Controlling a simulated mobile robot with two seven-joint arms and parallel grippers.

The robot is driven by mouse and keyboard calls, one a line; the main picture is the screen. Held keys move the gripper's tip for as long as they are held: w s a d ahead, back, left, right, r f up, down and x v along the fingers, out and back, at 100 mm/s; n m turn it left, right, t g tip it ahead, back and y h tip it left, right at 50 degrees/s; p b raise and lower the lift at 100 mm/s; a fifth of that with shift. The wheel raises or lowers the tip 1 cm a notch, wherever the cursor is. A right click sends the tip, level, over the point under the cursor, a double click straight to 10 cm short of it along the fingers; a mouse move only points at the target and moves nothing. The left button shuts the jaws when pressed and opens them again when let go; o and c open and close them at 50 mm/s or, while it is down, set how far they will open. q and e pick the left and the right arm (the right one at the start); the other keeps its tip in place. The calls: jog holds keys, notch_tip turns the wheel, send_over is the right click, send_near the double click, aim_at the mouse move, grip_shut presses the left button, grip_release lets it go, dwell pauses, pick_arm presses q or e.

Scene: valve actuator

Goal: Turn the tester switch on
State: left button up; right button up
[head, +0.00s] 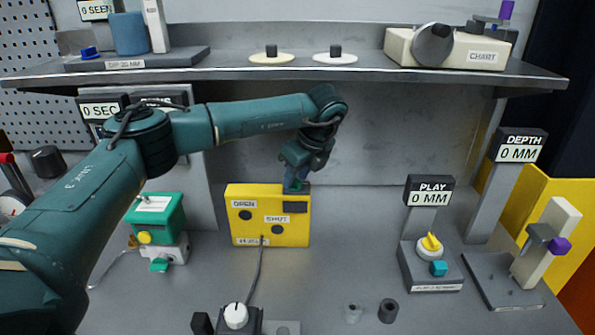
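My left arm comes in from the left and reaches over the bench. My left gripper (296,186) points down at the top right corner of a yellow box (270,233). The box has labels OPEN and SHUT, two dark round buttons, and a dark rectangle (296,207) just below the gripper. I cannot tell whether the fingers touch the box or whether they are open or shut. No label reading "tester" is legible, and the switch is not clearly seen; the gripper may hide it. My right gripper is not in view.
A green device (158,222) with a yellow knob stands left of the box. A cable runs from the box to a white knob (236,315) in front. A PLAY gauge (429,192) and a DEPTH gauge (518,147) stand right. A shelf (230,61) hangs above. Bench between box and PLAY gauge is clear.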

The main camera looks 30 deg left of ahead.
pick_arm(q)
jog(key=shift+c, duration=0.3)
grip_shut()
